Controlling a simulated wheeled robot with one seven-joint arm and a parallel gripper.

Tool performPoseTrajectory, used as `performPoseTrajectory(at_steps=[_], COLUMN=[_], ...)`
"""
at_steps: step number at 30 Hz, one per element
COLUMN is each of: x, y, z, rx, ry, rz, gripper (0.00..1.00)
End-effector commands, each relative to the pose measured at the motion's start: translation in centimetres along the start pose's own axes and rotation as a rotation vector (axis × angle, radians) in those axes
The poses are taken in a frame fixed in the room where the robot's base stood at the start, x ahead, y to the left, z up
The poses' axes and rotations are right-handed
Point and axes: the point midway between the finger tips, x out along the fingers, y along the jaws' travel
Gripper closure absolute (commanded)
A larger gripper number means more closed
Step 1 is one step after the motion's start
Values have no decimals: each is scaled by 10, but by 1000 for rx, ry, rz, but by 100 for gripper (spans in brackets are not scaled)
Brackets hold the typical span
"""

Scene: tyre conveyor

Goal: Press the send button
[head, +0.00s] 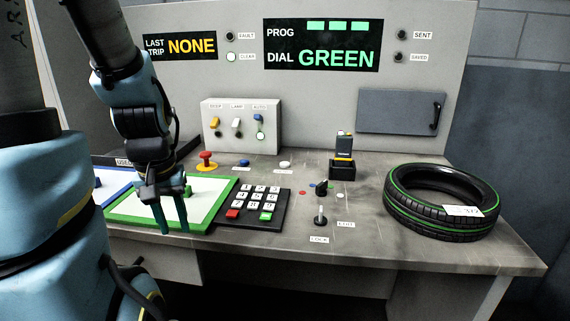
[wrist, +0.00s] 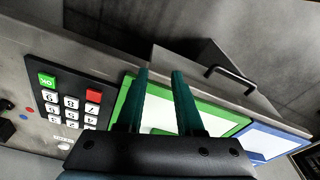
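A blue button (head: 244,163) and a white button (head: 285,164) sit on the desk behind the keypad. Their labels are too small to read, so I cannot tell which is send. A red mushroom button (head: 206,158) on a yellow base stands left of them. My gripper (head: 172,228) points down at the front of the green-rimmed tray (head: 214,218), left of the keypad. Its two teal fingers are apart with nothing between them, as the wrist view also shows (wrist: 161,73). It is away from all these buttons.
The keypad (head: 281,213) has white, red and green keys. Behind stands a switch box (head: 241,127). To the right are small levers (head: 320,215), a black holder (head: 342,171) and a tyre (head: 440,223). A blue-rimmed tray (wrist: 272,143) lies beside the green-rimmed one. The display reads PROG, DIAL GREEN and LAST TRIP NONE.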

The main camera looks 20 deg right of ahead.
Motion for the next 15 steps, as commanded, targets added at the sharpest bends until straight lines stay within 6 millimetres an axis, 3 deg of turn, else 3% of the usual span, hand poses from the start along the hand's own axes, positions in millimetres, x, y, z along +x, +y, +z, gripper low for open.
performPoseTrajectory(at_steps=[1,9,15], x=[0,0,0], y=[0,0,0], z=[0,0,0], rx=[0,0,0], ry=[0,0,0], rz=[0,0,0], gripper=[71,100,100])
